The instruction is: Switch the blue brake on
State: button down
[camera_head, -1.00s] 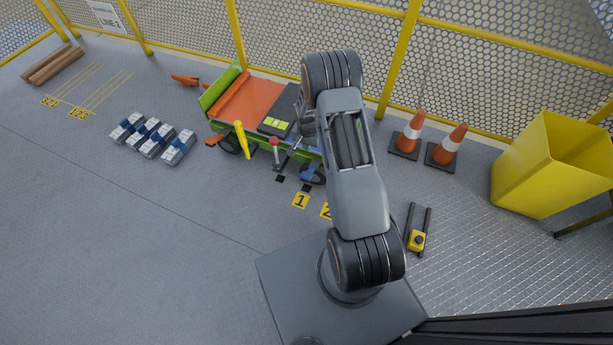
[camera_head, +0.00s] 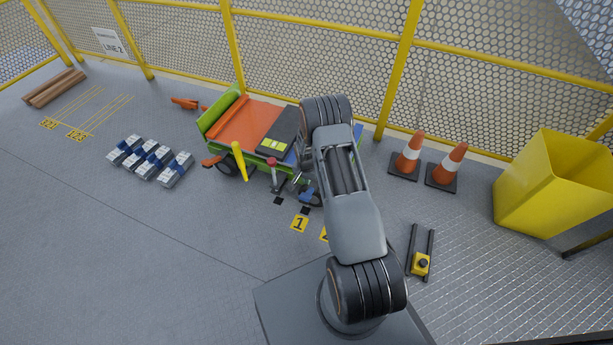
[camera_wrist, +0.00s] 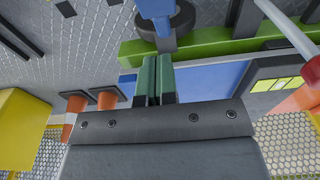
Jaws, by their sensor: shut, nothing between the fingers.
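The blue brake (camera_head: 307,192) shows in part beside my arm in the head view, at the trailer's near right wheel. In the wrist view a blue lever (camera_wrist: 156,10) stands at the top edge, in front of a dark wheel. The trailer (camera_head: 252,122) has a green frame, an orange deck and a blue part. My gripper (camera_wrist: 153,80) shows green fingertips shut together with nothing between them. They lie over the trailer's blue surface (camera_wrist: 210,84), below the blue lever in the picture and apart from it. My arm hides the gripper in the head view.
A red-knobbed lever (camera_head: 272,163) and a yellow handle (camera_head: 239,160) stand on the trailer's near side. Traffic cones (camera_head: 407,157) and a yellow bin (camera_head: 548,185) are on the right. Grey-blue blocks (camera_head: 150,163) lie left.

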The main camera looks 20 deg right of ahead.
aim_at(303, 199)
jog(key=f, duration=0.1)
jog(key=f+b, duration=0.1)
jog(key=f, duration=0.3)
jog(key=shift+s+a+b, duration=0.35)
jog(key=shift+a, duration=0.05)
jog(key=shift+s+a+f, duration=0.3)
jog(key=shift+f, duration=0.35)
jog(key=shift+s+a+f+b, duration=0.25)
jog(key=shift+a+f+b, duration=0.1)
jog(key=shift+b, duration=0.15)
jog(key=shift+s+a+f+b, duration=0.3)
jog(key=shift+f+b, duration=0.1)
jog(key=shift+f, duration=0.15)
jog(key=shift+s+a+f+b, duration=0.25)
jog(key=shift+f+b, duration=0.15)
jog(key=shift+f, duration=0.1)
jog(key=shift+s+a+f+b, duration=0.2)
jog(key=shift+f+b, duration=0.35)
jog(key=shift+f, duration=0.1)
jog(key=shift+s+a+f+b, duration=0.15)
jog(key=shift+a+f+b, duration=0.05)
jog(key=shift+f+b, duration=0.4)
jog(key=shift+s+a+f+b, duration=0.2)
jog(key=shift+f+b, duration=0.3)
jog(key=shift+f, duration=0.2)
